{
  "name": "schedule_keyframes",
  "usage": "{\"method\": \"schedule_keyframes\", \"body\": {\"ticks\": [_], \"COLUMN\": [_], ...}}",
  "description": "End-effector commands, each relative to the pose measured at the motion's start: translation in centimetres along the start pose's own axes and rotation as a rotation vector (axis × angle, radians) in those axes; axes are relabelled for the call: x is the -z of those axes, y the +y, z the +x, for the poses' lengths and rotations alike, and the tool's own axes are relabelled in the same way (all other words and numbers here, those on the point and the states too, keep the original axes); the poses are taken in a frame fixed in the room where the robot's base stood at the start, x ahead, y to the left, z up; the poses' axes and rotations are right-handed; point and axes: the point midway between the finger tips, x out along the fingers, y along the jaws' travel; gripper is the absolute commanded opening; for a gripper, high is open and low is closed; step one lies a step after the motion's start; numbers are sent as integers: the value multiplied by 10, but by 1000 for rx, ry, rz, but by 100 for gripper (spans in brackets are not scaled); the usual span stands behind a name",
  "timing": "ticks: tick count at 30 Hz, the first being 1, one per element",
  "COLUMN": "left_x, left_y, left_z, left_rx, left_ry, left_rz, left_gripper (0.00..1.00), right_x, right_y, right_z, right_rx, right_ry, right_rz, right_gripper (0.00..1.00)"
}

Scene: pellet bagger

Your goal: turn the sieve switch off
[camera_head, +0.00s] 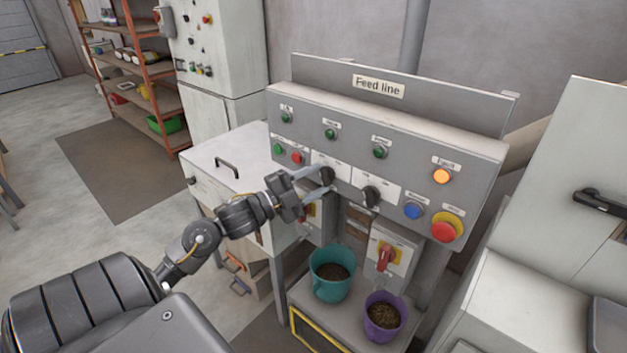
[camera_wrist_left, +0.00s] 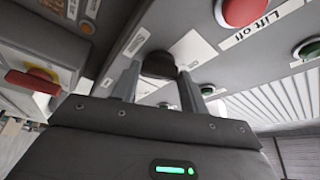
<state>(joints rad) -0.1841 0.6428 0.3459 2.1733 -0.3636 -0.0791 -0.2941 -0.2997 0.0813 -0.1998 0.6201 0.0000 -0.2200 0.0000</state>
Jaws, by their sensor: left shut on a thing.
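The grey Feed line panel (camera_head: 300,135) carries two black rotary switches on white plates. My left gripper (camera_head: 322,181) is at the left black switch (camera_head: 328,175), one finger on each side of its knob, shut on it. The same black knob (camera_wrist_left: 160,64) shows between the fingertips (camera_wrist_left: 162,88) in the left wrist view. The second black switch (camera_head: 371,196) stands free to its right. The lettering on both plates is too small to read, so I cannot tell which is labelled sieve. My right gripper is not in view.
A red button (camera_head: 297,158), a blue button (camera_head: 413,211) and a red mushroom button (camera_head: 446,228) sit nearby on the panel. Below are a red-handled switch (camera_head: 386,257), a teal bucket (camera_head: 325,286) and a purple bucket (camera_head: 378,323). A white cabinet (camera_head: 215,160) stands left.

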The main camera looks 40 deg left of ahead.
Motion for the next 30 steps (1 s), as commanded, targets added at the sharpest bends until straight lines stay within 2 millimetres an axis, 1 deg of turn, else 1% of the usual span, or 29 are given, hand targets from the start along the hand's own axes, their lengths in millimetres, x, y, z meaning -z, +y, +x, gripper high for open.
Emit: {"method": "schedule_keyframes", "body": {"ticks": [9,22,23,27,30], "left_x": [0,0,0,0,0], "left_y": [2,2,2,2,2], "left_z": [0,0,0,0,0], "left_rx": [28,31,31,31,32], "left_ry": [-1,-1,-1,0,0], "left_rz": [-73,-81,-81,-80,-80], "left_gripper": [21,21,46,64,65], "right_x": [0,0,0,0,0], "right_y": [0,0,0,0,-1], "right_z": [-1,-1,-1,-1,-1], "right_rx": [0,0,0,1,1], "right_ry": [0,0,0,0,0], "right_rz": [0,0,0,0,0], "right_gripper": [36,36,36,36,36]}}
